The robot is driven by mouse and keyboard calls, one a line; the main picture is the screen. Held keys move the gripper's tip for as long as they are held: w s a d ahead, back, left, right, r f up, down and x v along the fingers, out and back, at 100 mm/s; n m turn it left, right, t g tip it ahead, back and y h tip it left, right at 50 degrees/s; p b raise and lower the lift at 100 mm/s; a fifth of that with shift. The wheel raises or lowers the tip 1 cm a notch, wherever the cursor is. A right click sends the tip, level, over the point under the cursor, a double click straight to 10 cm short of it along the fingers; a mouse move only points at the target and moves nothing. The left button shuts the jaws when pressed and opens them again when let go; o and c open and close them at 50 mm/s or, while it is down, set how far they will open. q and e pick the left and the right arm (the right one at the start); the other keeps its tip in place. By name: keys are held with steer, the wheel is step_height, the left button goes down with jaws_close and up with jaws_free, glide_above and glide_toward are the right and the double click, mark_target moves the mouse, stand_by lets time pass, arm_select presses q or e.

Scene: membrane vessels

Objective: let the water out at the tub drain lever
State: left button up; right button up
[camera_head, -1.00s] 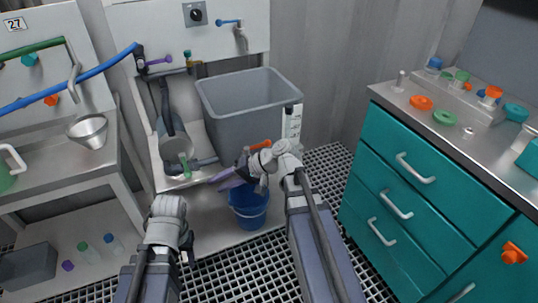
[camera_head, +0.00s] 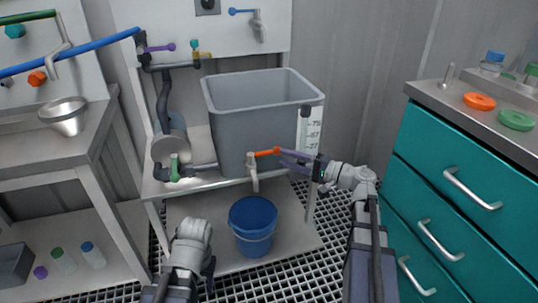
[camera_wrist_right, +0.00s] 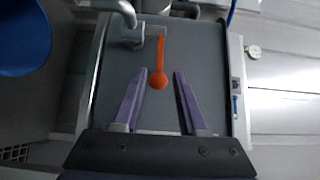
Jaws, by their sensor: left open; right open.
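The grey tub (camera_head: 232,125) stands on the bench, with a level scale (camera_head: 311,130) at its right front corner. The drain lever (camera_head: 266,152) is orange and sits at the tub's lower front, above a pale spout (camera_head: 253,172). My right gripper (camera_head: 284,157) is open at the lever's right end. In the right wrist view the orange lever (camera_wrist_right: 161,55) points toward me, and its round knob lies just between the tips of my open right gripper (camera_wrist_right: 161,76). My left gripper (camera_head: 209,285) is low at the front, open and away from the tub.
A blue bucket (camera_head: 252,222) stands below the spout; it also shows in the right wrist view (camera_wrist_right: 20,35). A pump with a green handle (camera_head: 175,165) is left of the tub. Teal drawers (camera_head: 440,190) stand at the right, a metal table with a funnel (camera_head: 66,117) at the left.

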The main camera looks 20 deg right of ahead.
mark_target(267, 151)
steer(key=x, duration=0.7)
steer(key=shift+w+a, duration=0.1)
steer(key=shift+a, duration=0.05)
steer(key=shift+c, duration=0.3)
jaws_close()
stand_by(1.0)
